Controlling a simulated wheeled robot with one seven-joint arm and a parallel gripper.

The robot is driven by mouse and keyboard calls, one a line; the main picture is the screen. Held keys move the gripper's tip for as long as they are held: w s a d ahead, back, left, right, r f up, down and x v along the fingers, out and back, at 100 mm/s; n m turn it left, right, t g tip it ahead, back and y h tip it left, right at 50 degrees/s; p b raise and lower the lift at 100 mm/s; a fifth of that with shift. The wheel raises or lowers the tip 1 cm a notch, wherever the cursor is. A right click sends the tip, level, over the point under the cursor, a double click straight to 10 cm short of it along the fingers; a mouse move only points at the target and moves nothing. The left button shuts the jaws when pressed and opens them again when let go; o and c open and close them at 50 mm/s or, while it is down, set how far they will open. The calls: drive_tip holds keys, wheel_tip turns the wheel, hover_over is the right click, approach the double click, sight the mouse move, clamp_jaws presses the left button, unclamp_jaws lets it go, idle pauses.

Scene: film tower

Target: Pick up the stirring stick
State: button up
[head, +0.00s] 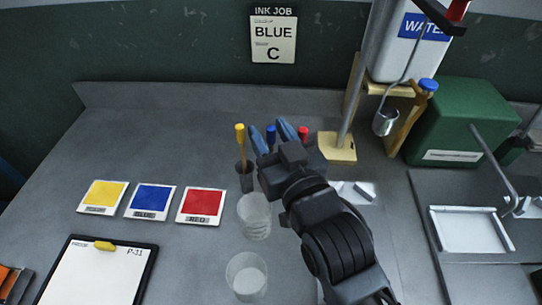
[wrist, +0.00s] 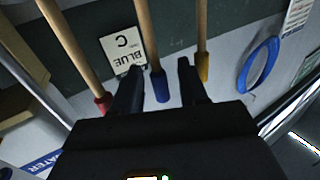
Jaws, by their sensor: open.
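Three wooden sticks with coloured ends stand behind my gripper: yellow (head: 240,133), blue (head: 270,132) and red (head: 303,132). The yellow one stands in a small dark holder (head: 246,178). My gripper (head: 273,138) hides most of the blue and red sticks in the head view. In the wrist view the blue-ended stick (wrist: 159,86) shows between the two open fingers of my gripper (wrist: 160,68). The red-ended stick (wrist: 103,101) is outside the left finger and the yellow-ended stick (wrist: 203,68) outside the right. I cannot tell whether either finger touches the blue stick.
Two clear cups (head: 254,216) (head: 246,276) stand in front of the sticks. Yellow, blue (head: 150,202) and red cards lie left, above a clipboard (head: 98,272). A metal post on a wooden base (head: 337,148) and a green box (head: 462,122) stand right. A sign (head: 273,36) reads BLUE C.

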clamp_jaws()
idle(0.3)
